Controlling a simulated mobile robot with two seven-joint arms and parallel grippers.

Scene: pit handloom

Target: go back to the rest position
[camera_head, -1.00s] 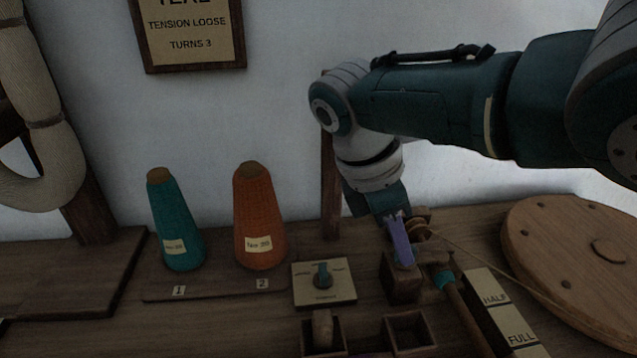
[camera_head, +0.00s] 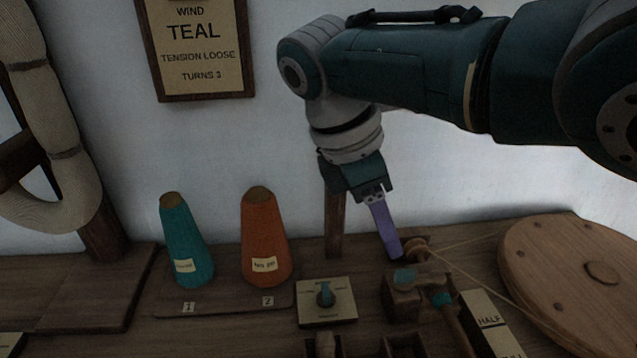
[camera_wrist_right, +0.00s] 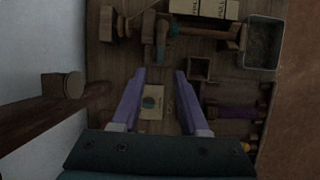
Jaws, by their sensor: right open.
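My right gripper (camera_head: 392,249) hangs from the arm that comes in from the right, above the bench and beside the small wooden spindle (camera_head: 416,250). In the right wrist view its two purple fingers (camera_wrist_right: 159,75) stand apart with nothing between them. The dial plate (camera_wrist_right: 151,102) shows beyond the gap between the fingers. My left gripper is not in view.
A teal cone (camera_head: 188,243) and an orange cone (camera_head: 265,238) stand on a board at the left. A large wooden wheel (camera_head: 575,270) stands at the right, with a cord to the spindle. A wooden post (camera_head: 335,225) rises behind the gripper. A sign (camera_head: 198,55) hangs on the wall.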

